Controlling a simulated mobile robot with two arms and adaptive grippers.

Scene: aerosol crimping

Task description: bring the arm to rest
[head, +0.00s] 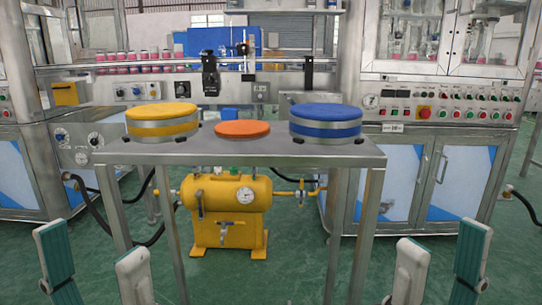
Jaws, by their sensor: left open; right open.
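My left gripper (92,246) shows at the lower left of the head view, its two pale fingers with teal pads spread apart and nothing between them. My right gripper (442,238) shows at the lower right, also open and empty. Both point upward in the picture and appear apart from the metal table. The arms behind the grippers are out of view below the frame.
A metal table (190,154) stands ahead, bearing a yellow-topped round block (162,112), an orange disc (242,129) and a blue-topped round block (325,112). A yellow tank (225,194) stands beneath. Machines with control panels (445,115) line the back. Green floor is open around the table.

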